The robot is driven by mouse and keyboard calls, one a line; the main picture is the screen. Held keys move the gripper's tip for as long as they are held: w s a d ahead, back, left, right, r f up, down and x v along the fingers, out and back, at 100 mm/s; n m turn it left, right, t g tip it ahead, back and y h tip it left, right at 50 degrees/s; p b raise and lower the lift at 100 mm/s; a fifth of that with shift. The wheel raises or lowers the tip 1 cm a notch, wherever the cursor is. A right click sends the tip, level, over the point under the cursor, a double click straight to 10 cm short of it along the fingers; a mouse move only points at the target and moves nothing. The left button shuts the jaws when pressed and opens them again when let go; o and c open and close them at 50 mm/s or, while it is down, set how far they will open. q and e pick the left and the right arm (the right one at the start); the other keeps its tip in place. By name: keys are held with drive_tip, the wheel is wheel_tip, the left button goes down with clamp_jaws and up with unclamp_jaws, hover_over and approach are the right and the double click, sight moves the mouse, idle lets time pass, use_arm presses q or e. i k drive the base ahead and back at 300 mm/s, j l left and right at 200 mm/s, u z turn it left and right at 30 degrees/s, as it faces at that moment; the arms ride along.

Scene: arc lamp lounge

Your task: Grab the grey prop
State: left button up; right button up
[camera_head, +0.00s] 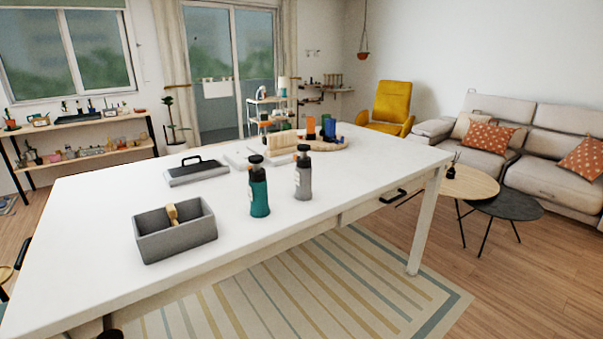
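A grey bottle (303,178) with a black cap stands upright on the white table (330,228). A teal bottle (259,190) with a black cap stands just left of it, apart from it. A grey open box (178,245) sits further left and nearer, with a small wooden-looking item (172,214) inside. A flat grey case with a black handle (197,171) lies behind the box. I cannot tell from the view which of these grey things is the prop. Neither of my grippers shows in the view.
A board with cream blocks and small coloured cylinders (328,128) stands at the table's far end. The table's near left and right front parts are clear. A striped rug (300,290) lies below. Two round side tables (465,182) and a sofa (540,140) stand at right.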

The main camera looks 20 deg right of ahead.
sight(303, 177)
drive_tip(key=i+z, duration=0.85)
drive_tip(key=i+j+z, duration=0.2)
drive_tip(key=z, duration=0.25)
